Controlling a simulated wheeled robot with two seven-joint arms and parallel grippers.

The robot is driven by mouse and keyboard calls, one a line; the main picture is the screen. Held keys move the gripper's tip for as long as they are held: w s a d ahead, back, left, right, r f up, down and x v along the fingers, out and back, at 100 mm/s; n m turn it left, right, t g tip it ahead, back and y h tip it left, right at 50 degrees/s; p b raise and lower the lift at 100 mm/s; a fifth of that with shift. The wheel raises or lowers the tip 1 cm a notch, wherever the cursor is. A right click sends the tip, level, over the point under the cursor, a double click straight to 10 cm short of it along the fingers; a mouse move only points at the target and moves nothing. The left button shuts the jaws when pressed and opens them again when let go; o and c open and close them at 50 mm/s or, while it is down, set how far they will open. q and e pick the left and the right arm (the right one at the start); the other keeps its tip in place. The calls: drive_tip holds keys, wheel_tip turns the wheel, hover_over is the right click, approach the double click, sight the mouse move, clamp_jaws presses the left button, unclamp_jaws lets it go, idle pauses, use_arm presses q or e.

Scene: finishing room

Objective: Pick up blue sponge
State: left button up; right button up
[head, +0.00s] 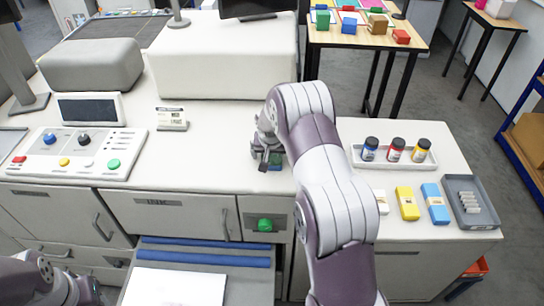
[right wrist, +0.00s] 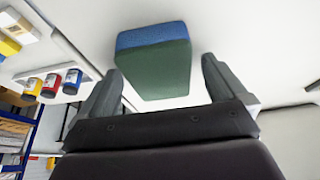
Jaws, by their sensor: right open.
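The blue sponge (right wrist: 153,60), blue on one face and dark green on the other, lies on the white counter in the right wrist view. In the head view only a small part of the sponge (head: 276,161) shows beside my right gripper (head: 264,158); the arm and gripper hide the rest. In the right wrist view my right gripper (right wrist: 162,68) is open, with the sponge ahead of and partly between its fingertips. Neither finger appears to grip it. Part of my left arm shows at the lower left of the head view, but its gripper is not visible.
Three jars (head: 395,150) stand in a tray at right. Yellow (head: 407,203) and blue (head: 435,204) packets lie near a grey tray (head: 486,215) of small cylinders. A control panel (head: 75,153) sits at left. A large pale block (head: 225,60) stands behind.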

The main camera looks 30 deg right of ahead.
drive_tip(key=shift+f, duration=0.2)
idle(0.4)
drive_tip(key=c, duration=1.1)
drive_tip(key=shift+c, duration=0.2)
drive_tip(key=shift+r, duration=0.1)
